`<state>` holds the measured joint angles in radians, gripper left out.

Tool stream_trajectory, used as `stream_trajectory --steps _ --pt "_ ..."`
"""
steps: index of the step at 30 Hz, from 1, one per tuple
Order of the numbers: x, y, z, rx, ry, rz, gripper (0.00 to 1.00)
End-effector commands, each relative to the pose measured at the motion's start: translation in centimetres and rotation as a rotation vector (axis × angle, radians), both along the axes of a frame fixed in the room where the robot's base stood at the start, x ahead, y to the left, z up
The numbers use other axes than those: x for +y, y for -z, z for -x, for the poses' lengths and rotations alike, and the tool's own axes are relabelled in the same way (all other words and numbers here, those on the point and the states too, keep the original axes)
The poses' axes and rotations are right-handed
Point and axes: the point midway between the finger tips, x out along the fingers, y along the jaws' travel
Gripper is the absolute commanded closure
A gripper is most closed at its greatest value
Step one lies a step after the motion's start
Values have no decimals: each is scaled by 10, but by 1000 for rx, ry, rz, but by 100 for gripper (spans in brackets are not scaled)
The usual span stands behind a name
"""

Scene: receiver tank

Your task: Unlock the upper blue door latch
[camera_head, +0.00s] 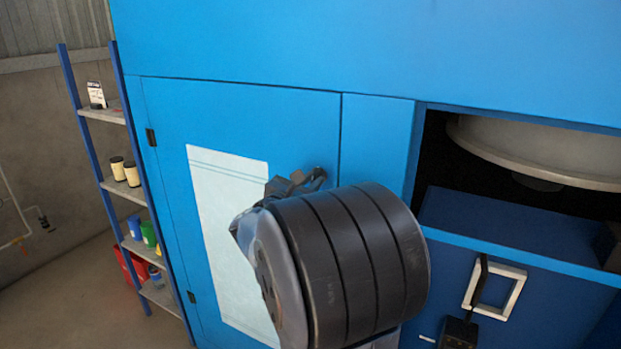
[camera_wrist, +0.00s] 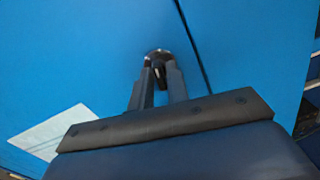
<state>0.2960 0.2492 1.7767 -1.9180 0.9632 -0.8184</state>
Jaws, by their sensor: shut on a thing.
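The blue door (camera_head: 240,115) fills the middle of the head view, with a white sheet (camera_head: 205,200) on it. The upper latch (camera_head: 318,174) is a small dark piece near the door's right edge. It also shows in the wrist view as a dark round latch (camera_wrist: 158,56) left of the door seam. My gripper (camera_head: 300,184) is at the latch, and in the wrist view its two fingers (camera_wrist: 159,78) are closed in around the latch's dark middle part. My arm's thick black wrist hides the door below the latch in the head view.
A shelf rack (camera_head: 120,195) with cups and cans stands at the left. Right of the door is an open bay (camera_head: 510,195) with a pale round tank part (camera_head: 540,150). A square metal handle (camera_head: 495,290) is at the lower right.

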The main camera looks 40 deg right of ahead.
Motion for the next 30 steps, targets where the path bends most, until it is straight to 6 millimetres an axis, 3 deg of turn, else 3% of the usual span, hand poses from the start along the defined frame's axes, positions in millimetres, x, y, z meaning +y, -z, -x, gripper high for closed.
stream_trajectory --steps 12,28,29,30 --pt "0 0 0 169 1 69 100" --pt "0 1 0 189 1 77 100" --pt "0 1 0 189 1 77 83" --pt "0 0 0 189 1 77 80"
